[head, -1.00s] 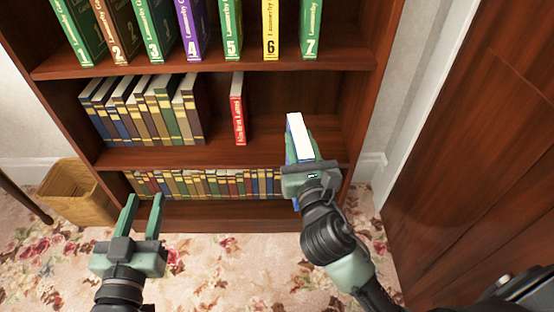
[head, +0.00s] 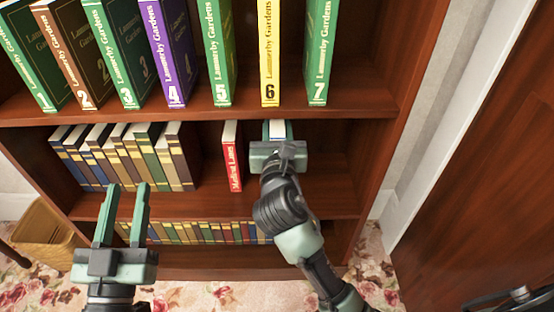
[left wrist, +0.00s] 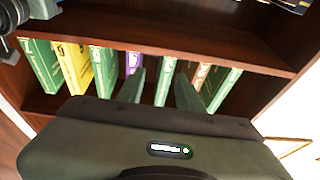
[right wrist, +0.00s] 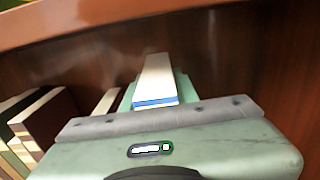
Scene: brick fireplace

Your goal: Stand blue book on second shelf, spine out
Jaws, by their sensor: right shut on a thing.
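The blue book (head: 277,129) is held in my right gripper (head: 278,146), inside the second shelf (head: 325,195) just right of a red book (head: 232,158). In the head view my gripper hides most of it. In the right wrist view the book (right wrist: 157,78) shows its white page edges and a narrow blue edge towards me, between the fingers. Whether its base touches the shelf board is hidden. My left gripper (head: 122,202) is open and empty, in front of the lower left part of the bookcase.
Several books (head: 125,155) stand at the second shelf's left. Numbered volumes (head: 163,55) fill the shelf above, whose board (head: 350,106) overhangs the right gripper. The second shelf is clear to the right, up to the side panel. A wicker basket (head: 42,235) is at the left.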

